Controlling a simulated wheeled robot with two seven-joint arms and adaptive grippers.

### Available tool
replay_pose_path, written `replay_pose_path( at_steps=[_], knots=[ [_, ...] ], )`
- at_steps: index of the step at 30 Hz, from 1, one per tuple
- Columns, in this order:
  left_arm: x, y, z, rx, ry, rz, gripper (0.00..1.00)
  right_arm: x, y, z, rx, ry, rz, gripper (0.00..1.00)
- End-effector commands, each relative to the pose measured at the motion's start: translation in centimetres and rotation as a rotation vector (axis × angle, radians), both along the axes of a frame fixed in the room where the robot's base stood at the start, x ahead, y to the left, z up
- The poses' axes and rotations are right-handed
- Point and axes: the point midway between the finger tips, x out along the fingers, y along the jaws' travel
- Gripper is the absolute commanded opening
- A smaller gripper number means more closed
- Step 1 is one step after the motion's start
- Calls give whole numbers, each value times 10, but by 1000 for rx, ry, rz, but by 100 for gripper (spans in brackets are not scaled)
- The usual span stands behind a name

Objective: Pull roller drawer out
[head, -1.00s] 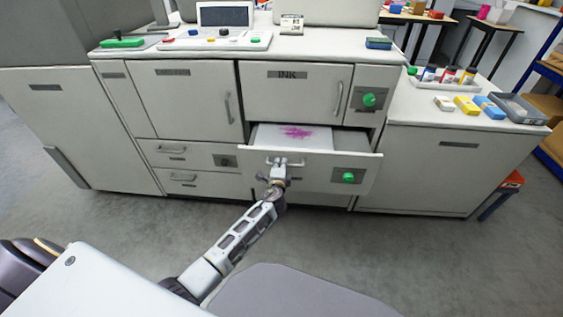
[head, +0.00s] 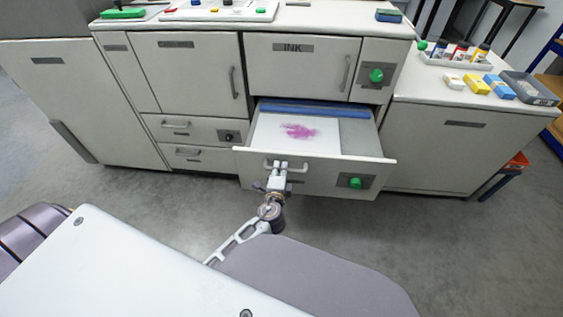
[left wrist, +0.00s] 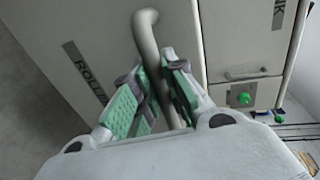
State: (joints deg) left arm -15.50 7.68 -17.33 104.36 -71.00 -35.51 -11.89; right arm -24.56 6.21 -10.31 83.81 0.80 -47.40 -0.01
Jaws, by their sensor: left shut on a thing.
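The roller drawer (head: 322,180) is pulled out below the INK cabinet door. Its inside shows a white sheet (head: 270,132) with a pink smudge and a blue bar across the back. My left gripper (head: 278,168) is at the drawer's front handle, left of the green knob. In the left wrist view, the green-padded fingers of my left gripper (left wrist: 153,82) are shut around the grey bar handle (left wrist: 146,30). Beside it is the drawer front with a partly hidden label (left wrist: 84,72) that starts "ROLL". My right gripper is out of view.
Two small closed drawers (head: 190,129) lie to the left. The INK door (head: 300,72) above is closed. A side cabinet (head: 452,150) stands to the right, with bottles and coloured boxes on top. Grey floor (head: 430,235) in front is clear.

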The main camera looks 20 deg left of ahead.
Motion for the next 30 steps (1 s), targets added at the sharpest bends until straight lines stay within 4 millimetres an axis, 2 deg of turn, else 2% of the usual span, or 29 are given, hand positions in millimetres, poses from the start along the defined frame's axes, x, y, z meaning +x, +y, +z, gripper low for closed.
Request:
replay_pose_path(
  at_steps=[7, 20, 21, 25, 30],
  knots=[
    [-16, -4, -2, 0, 3, 1, 0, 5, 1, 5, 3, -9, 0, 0],
    [-18, -5, -2, 0, 3, 1, 0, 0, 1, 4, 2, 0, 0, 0],
    [-18, -5, -2, 0, 3, 1, 18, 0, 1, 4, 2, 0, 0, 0],
    [-18, -5, -1, 1, 2, 1, 35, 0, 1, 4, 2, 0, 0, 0],
    [-18, -5, -1, 0, 1, 1, 35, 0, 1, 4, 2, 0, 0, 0]
  ],
)
